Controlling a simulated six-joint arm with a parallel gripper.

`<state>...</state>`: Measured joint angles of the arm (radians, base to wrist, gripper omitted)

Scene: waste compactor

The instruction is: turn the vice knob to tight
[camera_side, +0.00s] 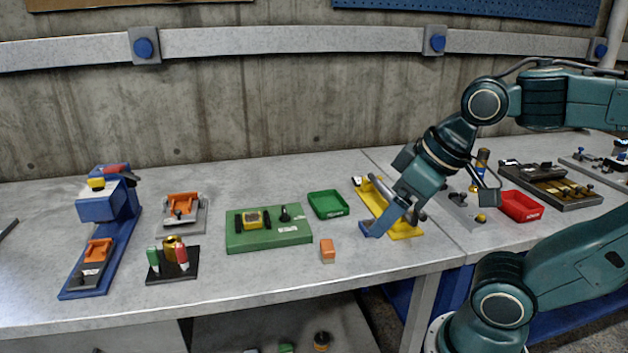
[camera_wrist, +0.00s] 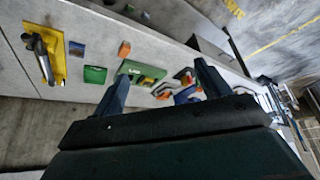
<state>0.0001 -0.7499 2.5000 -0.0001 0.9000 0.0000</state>
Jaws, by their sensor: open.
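My gripper (camera_side: 393,222) hangs over the right part of the bench, in front of a yellow-based fixture (camera_side: 375,194). In the wrist view its two dark blue fingers (camera_wrist: 163,72) are spread apart with nothing held between them. The yellow fixture, with a dark grey curved part, also shows at the left of the wrist view (camera_wrist: 56,62), outside the fingers. My gripper partly hides this fixture in the side view. I cannot make out for certain which part is the vice knob, or its setting.
An orange block (camera_side: 327,251), a green tray (camera_side: 328,204) and a green board (camera_side: 269,238) lie left of my gripper. A red tray (camera_side: 521,206) and a grey plate with small parts (camera_side: 466,213) lie to its right. A blue press (camera_side: 99,207) stands far left.

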